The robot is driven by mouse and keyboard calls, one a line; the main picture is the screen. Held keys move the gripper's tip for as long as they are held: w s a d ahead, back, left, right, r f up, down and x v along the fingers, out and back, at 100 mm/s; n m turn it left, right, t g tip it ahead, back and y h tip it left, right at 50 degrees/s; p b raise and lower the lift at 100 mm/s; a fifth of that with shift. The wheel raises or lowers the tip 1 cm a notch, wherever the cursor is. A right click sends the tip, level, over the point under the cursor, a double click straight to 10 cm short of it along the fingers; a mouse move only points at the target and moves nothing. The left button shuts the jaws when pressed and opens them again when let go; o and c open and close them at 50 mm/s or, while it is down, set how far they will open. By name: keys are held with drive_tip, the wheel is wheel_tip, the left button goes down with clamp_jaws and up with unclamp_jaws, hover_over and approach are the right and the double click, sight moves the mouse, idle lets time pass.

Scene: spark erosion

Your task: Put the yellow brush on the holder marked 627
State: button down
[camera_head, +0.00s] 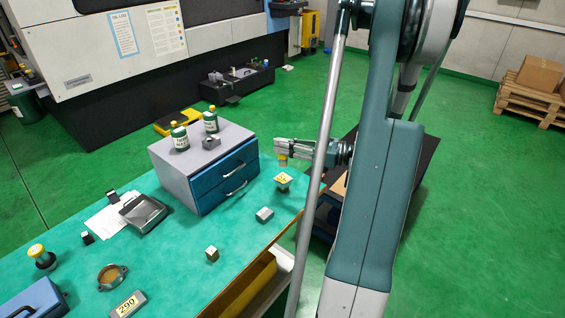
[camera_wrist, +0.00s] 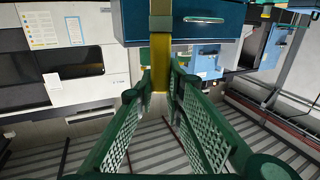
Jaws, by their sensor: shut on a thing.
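My gripper (camera_head: 279,151) is shut on a narrow yellow thing, which I take to be the yellow brush (camera_head: 283,160), and holds it above the right end of the green bench. In the wrist view, the brush (camera_wrist: 161,70) stands between the fingertips, with a brownish band higher up. Below it on the bench is a small pale block with a yellow top (camera_head: 283,180); its marking is too small to read. The brush appears apart from it. I cannot read 627 anywhere; a grey block (camera_head: 128,304) at the front reads 290.
A grey cabinet with blue drawers (camera_head: 222,180) stands just left of my gripper, bearing green bottles (camera_head: 180,137). A grey block (camera_head: 265,215), a small cube (camera_head: 212,254), a ring fitting (camera_head: 112,277), a grey tray (camera_head: 143,213) and a yellow-topped stand (camera_head: 41,257) are spread on the bench.

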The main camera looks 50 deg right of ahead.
sight(282, 158)
drive_tip(key=shift+f, duration=1.3)
drive_tip(key=shift+f, duration=0.1)
drive_tip(key=shift+f+b, duration=0.75)
drive_tip(key=shift+f, duration=1.05)
drive_tip(key=shift+f, duration=0.15)
drive_tip(key=c, duration=2.4)
unclamp_jaws()
drive_tip(key=shift+r, duration=0.2)
drive_tip(key=p+v, duration=0.2)
drive_tip(key=v, duration=1)
drive_tip(key=shift+w, duration=0.1)
